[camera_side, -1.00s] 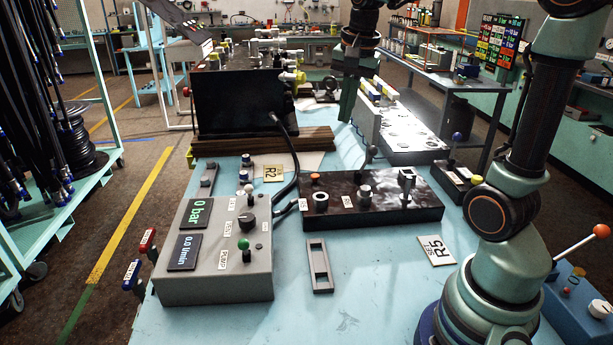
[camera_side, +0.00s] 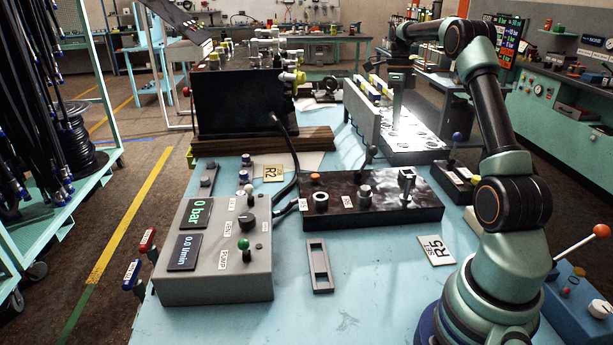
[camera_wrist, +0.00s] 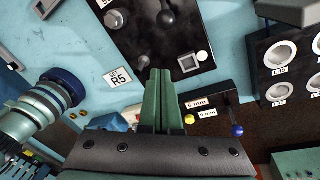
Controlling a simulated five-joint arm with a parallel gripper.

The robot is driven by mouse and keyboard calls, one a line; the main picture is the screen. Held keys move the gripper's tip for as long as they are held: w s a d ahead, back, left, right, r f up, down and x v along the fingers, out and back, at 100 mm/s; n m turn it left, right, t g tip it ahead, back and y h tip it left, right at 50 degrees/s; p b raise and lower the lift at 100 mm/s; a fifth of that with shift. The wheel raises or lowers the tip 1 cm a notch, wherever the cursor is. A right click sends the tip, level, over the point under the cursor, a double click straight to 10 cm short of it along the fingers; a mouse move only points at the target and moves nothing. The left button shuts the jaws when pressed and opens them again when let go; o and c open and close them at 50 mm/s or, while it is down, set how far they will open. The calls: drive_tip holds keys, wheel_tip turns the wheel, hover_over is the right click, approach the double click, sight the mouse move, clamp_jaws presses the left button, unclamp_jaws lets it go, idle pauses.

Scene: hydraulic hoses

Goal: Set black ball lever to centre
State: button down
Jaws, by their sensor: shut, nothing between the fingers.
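The black ball lever's dark ball (camera_side: 371,152) shows above the back edge of the black block (camera_side: 430,213) in the side view. Its stalk seems to rise from the middle of that block and lean to the back; the dark stalk is hard to follow. In the wrist view a dark ball (camera_wrist: 166,18) shows near the top edge, beyond my fingers. My gripper (camera_wrist: 160,75) has its green fingers together with nothing between them. In the side view my gripper (camera_side: 397,120) hangs behind and right of the lever, apart from it.
A small box with a blue ball lever (camera_side: 456,137) and a yellow knob (camera_side: 476,180) stands right of the block. A square fixture (camera_side: 407,180) rises from the block's right end. The grey control box (camera_side: 215,270) is front left. A pale rack (camera_side: 410,145) lies behind.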

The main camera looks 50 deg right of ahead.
sight(367, 160)
wheel_tip(367, 160, down, 9)
drive_tip(key=s, duration=0.2)
drive_tip(key=shift+w+a+r, duration=0.2)
drive_tip(key=shift+w+a, duration=0.05)
drive_tip(key=shift+w, duration=0.45)
drive_tip(key=shift+w+a+r, duration=0.2)
drive_tip(key=shift+w+a, duration=0.05)
drive_tip(key=shift+w, duration=0.5)
drive_tip(key=shift+w+a+r, duration=0.2)
drive_tip(key=shift+w+a, duration=0.05)
drive_tip(key=shift+w, duration=0.45)
